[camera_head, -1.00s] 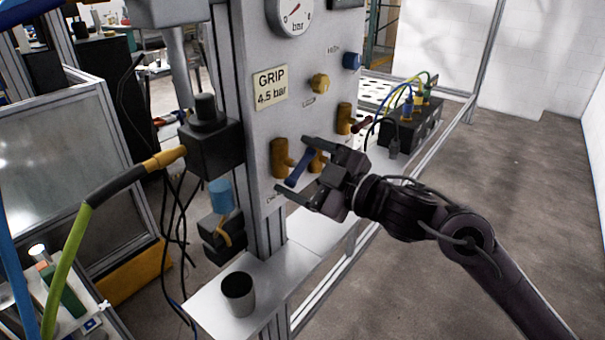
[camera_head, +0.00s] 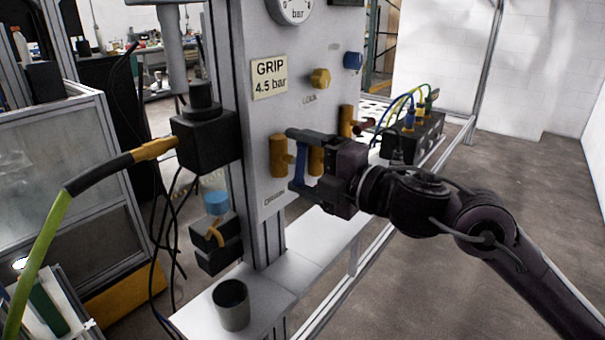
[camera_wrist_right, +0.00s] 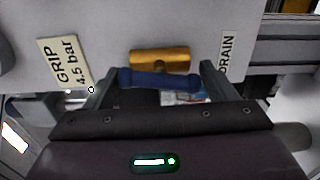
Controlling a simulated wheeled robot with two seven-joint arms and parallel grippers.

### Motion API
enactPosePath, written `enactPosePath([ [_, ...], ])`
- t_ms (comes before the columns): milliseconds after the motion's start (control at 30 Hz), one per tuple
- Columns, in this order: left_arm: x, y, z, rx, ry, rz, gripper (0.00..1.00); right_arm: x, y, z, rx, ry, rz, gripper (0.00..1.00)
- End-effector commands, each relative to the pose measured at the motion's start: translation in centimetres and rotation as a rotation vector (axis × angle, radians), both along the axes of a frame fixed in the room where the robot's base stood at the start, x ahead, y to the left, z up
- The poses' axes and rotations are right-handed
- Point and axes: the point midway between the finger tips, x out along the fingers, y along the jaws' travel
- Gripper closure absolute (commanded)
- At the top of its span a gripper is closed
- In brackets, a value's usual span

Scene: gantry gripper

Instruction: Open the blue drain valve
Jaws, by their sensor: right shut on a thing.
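The blue drain valve handle (camera_head: 300,168) is a short bar on the front of the grey panel, above the DRAIN label (camera_head: 274,198). In the head view it stands nearly upright. My right gripper (camera_head: 293,160) is shut on it, with one finger at each end of the bar. In the right wrist view the blue handle (camera_wrist_right: 158,79) lies across between the two fingers, in front of its brass valve body (camera_wrist_right: 160,59). My left gripper is not in view.
Brass fittings (camera_head: 279,156) stick out of the panel close to the fingers. A brass knob (camera_head: 320,78) and a blue knob (camera_head: 353,61) sit higher up. A grey cup (camera_head: 231,305) stands on the ledge below. The floor to the right is clear.

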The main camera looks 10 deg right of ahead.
Motion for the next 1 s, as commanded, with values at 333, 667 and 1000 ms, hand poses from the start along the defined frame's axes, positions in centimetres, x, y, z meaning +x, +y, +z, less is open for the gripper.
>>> enactPosePath([
  [333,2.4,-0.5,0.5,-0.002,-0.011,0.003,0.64,0.0,0.0,-0.1,-0.118,-0.094,0.000,0.44],
  [667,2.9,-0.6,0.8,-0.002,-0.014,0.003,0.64,0.0,0.0,0.0,-0.145,-0.112,0.000,0.44],
  [1000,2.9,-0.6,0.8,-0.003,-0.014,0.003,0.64,0.0,0.0,0.0,-0.145,-0.112,0.001,0.12],
])
